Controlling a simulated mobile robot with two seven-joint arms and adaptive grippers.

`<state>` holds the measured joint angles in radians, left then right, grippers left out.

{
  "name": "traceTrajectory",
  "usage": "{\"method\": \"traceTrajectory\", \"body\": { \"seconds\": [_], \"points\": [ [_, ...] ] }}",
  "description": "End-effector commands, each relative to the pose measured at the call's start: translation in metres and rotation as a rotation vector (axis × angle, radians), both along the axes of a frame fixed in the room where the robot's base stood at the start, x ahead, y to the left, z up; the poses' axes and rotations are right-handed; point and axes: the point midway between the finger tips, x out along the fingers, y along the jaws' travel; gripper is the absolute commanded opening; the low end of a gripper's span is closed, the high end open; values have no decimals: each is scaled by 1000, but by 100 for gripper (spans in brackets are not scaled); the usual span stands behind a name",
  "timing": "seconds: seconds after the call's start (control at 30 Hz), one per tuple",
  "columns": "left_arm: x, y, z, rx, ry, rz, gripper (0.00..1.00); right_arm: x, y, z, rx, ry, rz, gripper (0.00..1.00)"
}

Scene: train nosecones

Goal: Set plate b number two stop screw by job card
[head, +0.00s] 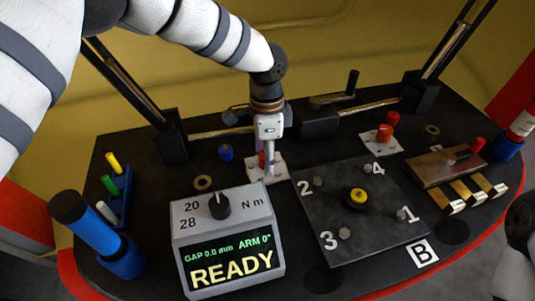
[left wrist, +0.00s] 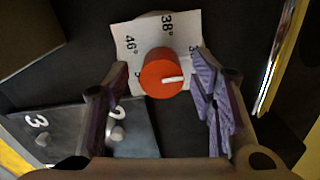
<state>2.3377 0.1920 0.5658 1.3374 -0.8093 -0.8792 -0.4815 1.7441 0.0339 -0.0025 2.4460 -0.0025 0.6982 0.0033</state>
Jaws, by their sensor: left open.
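Plate B (head: 325,225) is a dark square plate with screws by the numbers 1 to 4 and a yellow-topped knob (head: 358,196) in its middle. The number two screw (head: 318,182) is at its back-left corner. A red knob with a white pointer (left wrist: 161,75) stands on a white card (left wrist: 130,45) marked with angles, 46° and 38° among them. My left gripper (head: 268,168) is open above this knob, its fingers (left wrist: 162,85) either side. In the head view it mostly hides the knob. The grey tester (head: 180,245) reads READY, GAP 0.0 mm, ARM 0°; its dial (head: 219,205) has 20 and 28 N m marks.
Another red knob (head: 383,134) stands on a white card further right. A brass block (head: 432,168) with several tagged strips sits right. A blue tool (head: 85,220) stands in a holder at left, near a rack of coloured pins (head: 122,198). Black posts and rails line the back.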

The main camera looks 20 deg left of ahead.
Motion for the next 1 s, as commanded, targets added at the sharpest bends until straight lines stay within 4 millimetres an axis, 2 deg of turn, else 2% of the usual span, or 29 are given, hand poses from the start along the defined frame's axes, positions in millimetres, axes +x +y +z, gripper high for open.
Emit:
{"method": "traceTrajectory", "body": {
  "seconds": [0.27,0.3,0.5,0.77,1.0],
  "points": [
    [1,0,-4,-1,-3,1,51,0,0,0,0,0,0,40],
    [1,0,-4,0,-2,1,49,0,0,0,0,0,0,40],
    [1,0,-4,0,-2,1,4,0,0,0,0,0,0,40],
    [1,0,-3,0,-3,14,3,1,0,1,0,-2,0,40],
    [1,0,-2,2,-4,118,3,5,0,5,0,-15,0,40]
  ]
}}
